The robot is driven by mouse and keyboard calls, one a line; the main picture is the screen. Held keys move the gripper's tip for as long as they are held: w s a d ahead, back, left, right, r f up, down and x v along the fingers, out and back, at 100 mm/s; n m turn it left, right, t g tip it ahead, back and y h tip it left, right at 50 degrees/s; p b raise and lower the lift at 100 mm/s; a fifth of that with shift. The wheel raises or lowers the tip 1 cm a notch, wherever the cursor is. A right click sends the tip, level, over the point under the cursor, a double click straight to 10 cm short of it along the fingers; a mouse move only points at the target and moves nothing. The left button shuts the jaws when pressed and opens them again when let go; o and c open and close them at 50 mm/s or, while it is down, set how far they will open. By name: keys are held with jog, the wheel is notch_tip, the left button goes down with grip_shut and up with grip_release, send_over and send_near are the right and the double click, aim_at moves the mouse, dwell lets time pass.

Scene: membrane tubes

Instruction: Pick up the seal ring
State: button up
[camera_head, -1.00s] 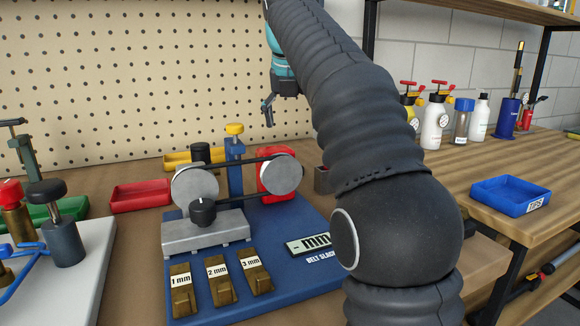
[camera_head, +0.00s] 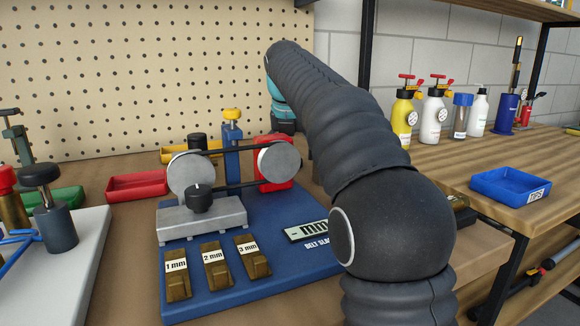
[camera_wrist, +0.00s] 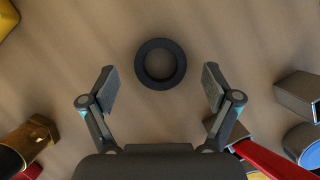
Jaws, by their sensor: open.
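The seal ring (camera_wrist: 160,85) is a black ring lying flat on the brown bench top, seen in the wrist view at upper middle. My gripper (camera_wrist: 160,88) is open, with one finger to the left of the ring and one to the right. The ring shows between and slightly beyond the fingertips, with a clear gap on both sides, and nothing is held. How high the fingers are above the bench I cannot tell. In the head view the ring and the fingers are hidden behind my arm and the bench rig.
In the wrist view, a brass fitting (camera_wrist: 35,140) lies lower left, and a red bar (camera_wrist: 270,160) and a grey metal block (camera_wrist: 298,95) lie at right. In the head view, the blue belt rig (camera_head: 290,270) stands left of my arm. A blue tray (camera_head: 508,185) sits at right.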

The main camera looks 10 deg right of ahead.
jog(key=shift+w+d+f, duration=0.1)
jog(key=shift+w+f, duration=0.05)
jog(key=shift+f, duration=0.4)
jog(key=c, duration=1)
